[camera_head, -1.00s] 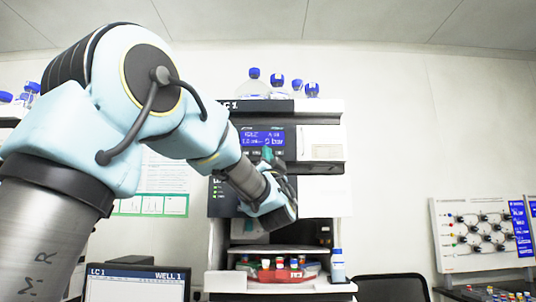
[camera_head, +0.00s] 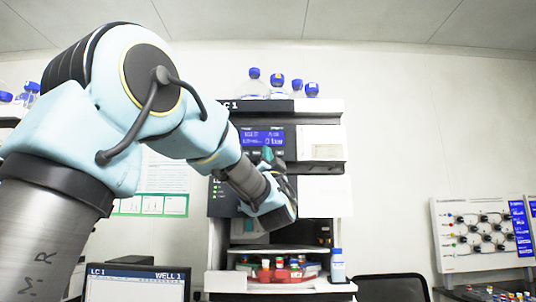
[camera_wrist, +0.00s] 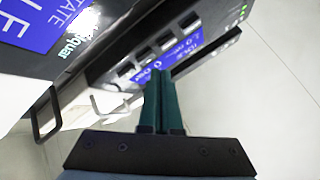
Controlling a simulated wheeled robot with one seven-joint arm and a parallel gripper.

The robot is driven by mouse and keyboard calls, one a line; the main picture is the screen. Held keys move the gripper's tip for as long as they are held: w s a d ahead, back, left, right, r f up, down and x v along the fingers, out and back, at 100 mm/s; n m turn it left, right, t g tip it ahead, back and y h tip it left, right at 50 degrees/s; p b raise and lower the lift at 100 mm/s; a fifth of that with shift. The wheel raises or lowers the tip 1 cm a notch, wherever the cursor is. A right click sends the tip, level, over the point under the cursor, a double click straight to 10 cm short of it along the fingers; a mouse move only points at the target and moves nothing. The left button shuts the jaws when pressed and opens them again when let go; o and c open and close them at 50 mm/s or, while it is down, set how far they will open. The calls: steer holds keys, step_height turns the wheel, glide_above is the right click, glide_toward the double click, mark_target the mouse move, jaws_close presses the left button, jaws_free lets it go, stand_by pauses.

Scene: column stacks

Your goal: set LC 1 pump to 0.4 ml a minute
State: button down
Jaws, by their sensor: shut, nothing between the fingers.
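The LC 1 pump is the dark module with a lit blue display (camera_head: 262,138) in the stack under the LC 1 label. Its display also shows in the wrist view (camera_wrist: 185,50), tilted, with "0 bar" partly readable; the flow figure is too small to be sure of. A row of dark square buttons (camera_wrist: 145,54) runs along the display. My gripper (camera_wrist: 158,78) is shut and empty, its green fingers together. Its tips overlap the display's edge near the end of the button row; I cannot tell whether they touch. In the head view my gripper (camera_head: 268,153) is just below the display.
Bottles with blue caps (camera_head: 254,85) stand on top of the stack. A tray of vials (camera_head: 275,273) sits low in it. Metal handles (camera_wrist: 42,115) stick out near my fingers in the wrist view. A monitor (camera_head: 138,284) stands at front left.

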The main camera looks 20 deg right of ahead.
stand_by(0.6)
steer(key=shift+w+d, duration=0.15)
steer(key=shift+w, duration=0.2)
steer(key=shift+w+d+b, duration=0.2)
steer(key=shift+w+b, duration=0.1)
steer(key=shift+w, duration=0.1)
stand_by(0.6)
steer(key=shift+s+a+b, duration=0.4)
steer(key=shift+s+b, duration=0.3)
steer(key=shift+s, duration=0.05)
steer(key=shift+s+a+b, duration=0.35)
steer(key=shift+s+b, duration=0.15)
steer(key=shift+s, duration=0.25)
steer(key=shift+s+a+b, duration=0.35)
steer(key=shift+s+b, duration=0.2)
steer(key=shift+s, duration=0.25)
steer(key=shift+s+a+b, duration=0.35)
steer(key=shift+s+b, duration=0.15)
steer(key=shift+s, duration=0.25)
stand_by(1.1)
